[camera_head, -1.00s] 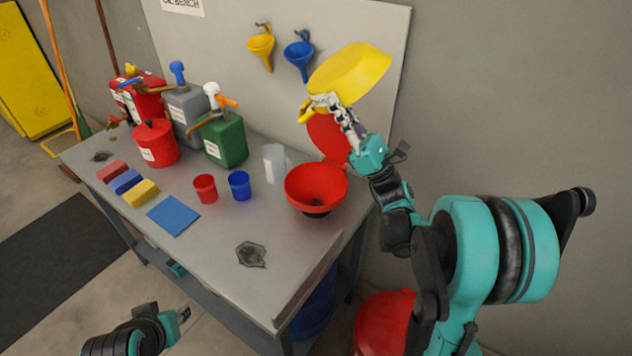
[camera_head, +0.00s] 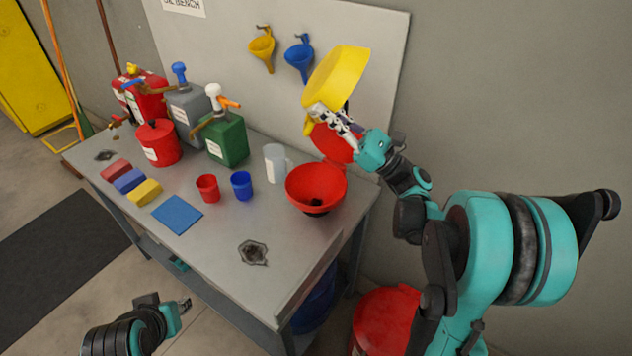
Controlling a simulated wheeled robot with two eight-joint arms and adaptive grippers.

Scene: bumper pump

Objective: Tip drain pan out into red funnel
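The yellow drain pan (camera_head: 337,75) is up in the air above the back right of the bench, tilted steeply. My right gripper (camera_head: 318,116) is shut on the near left edge of the pan, where its handle is. The red funnel (camera_head: 308,183) stands upright on the bench's right end, below the pan. Its red lid (camera_head: 336,143) is raised behind it, and a dark patch shows at the bottom of its bowl. A small dark area shows by the pan's lower right edge; I cannot tell what it is. My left gripper (camera_head: 185,304) is empty, low in front of the bench.
A clear jug (camera_head: 274,164), blue cup (camera_head: 242,186) and red cup (camera_head: 207,188) stand left of the funnel. Several pump cans, including a green one (camera_head: 226,141), stand at the back. A blue cloth (camera_head: 177,215) lies in front. The bench's (camera_head: 215,250) front middle is mostly clear.

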